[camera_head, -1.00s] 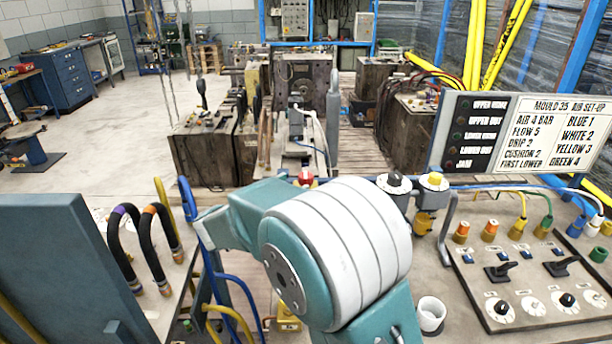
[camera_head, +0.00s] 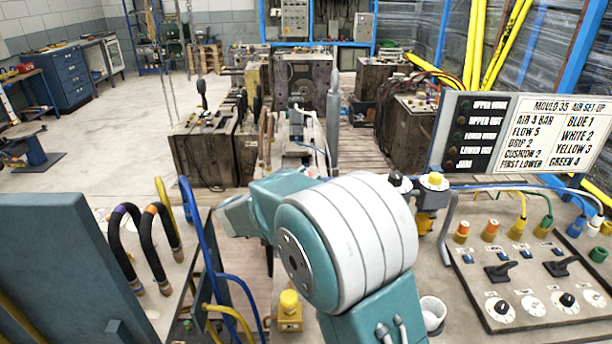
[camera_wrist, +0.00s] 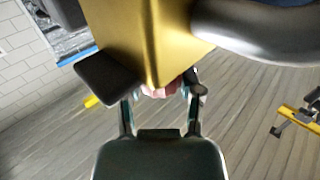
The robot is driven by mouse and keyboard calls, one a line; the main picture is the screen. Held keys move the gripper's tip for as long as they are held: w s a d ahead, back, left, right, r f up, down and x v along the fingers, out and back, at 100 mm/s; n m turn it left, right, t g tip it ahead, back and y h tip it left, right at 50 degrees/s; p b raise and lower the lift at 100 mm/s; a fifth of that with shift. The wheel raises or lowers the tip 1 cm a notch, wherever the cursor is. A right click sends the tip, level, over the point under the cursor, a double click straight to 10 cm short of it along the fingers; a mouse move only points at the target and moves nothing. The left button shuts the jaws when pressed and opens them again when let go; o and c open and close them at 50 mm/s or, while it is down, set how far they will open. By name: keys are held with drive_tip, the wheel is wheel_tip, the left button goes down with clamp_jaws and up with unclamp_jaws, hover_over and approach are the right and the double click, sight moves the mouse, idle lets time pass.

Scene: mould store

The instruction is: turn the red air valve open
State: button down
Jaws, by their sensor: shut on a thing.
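A small patch of the pinkish-red valve part (camera_wrist: 160,91) shows in the wrist view, under a large yellow-brass body (camera_wrist: 150,40). My gripper (camera_wrist: 161,98) has its two fingers on either side of this part and is shut on it. Most of the red part is hidden by the brass body and the fingers, so its angle cannot be told. In the head view my own teal and white arm covers the gripper and the red valve.
A dark block (camera_wrist: 108,79) beside my left finger and a thick grey pipe (camera_wrist: 262,32) crowd the gripper. In the head view, a yellow-capped fitting (camera_head: 289,308), black hoses (camera_head: 154,246), a switch panel (camera_head: 535,262) and a sign board (camera_head: 527,132) surround my arm.

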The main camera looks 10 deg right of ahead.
drive_tip(key=shift+n+t+y, duration=0.4)
drive_tip(key=shift+t, duration=0.1)
drive_tip(key=n+t+y, duration=0.3)
drive_tip(key=t+y, duration=0.1)
drive_tip(key=shift+n, duration=0.4)
drive_tip(key=n+t+y, duration=0.1)
drive_tip(key=n+y, duration=0.1)
drive_tip(key=y, duration=0.1)
drive_tip(key=n+t+y, duration=0.1)
drive_tip(key=n+y, duration=0.1)
drive_tip(key=y, duration=0.2)
drive_tip(key=shift+d+n+t, duration=0.1)
drive_tip(key=shift+n+t, duration=0.3)
drive_tip(key=n+y, duration=0.2)
drive_tip(key=y, duration=0.1)
drive_tip(key=n+y, duration=0.2)
drive_tip(key=y, duration=0.2)
drive_tip(key=shift+r, duration=0.1)
drive_tip(key=shift+w+n+g+y, duration=0.1)
drive_tip(key=shift+n+g+y, duration=0.55)
drive_tip(key=shift+n+y, duration=0.6)
drive_tip(key=shift+n+g+y, duration=0.65)
drive_tip(key=shift+n+y, duration=0.2)
drive_tip(key=shift+y, duration=0.8)
drive_tip(key=shift+n+y, duration=0.3)
drive_tip(key=shift+y, duration=0.1)
drive_tip(key=shift+c, duration=1.2)
unclamp_jaws()
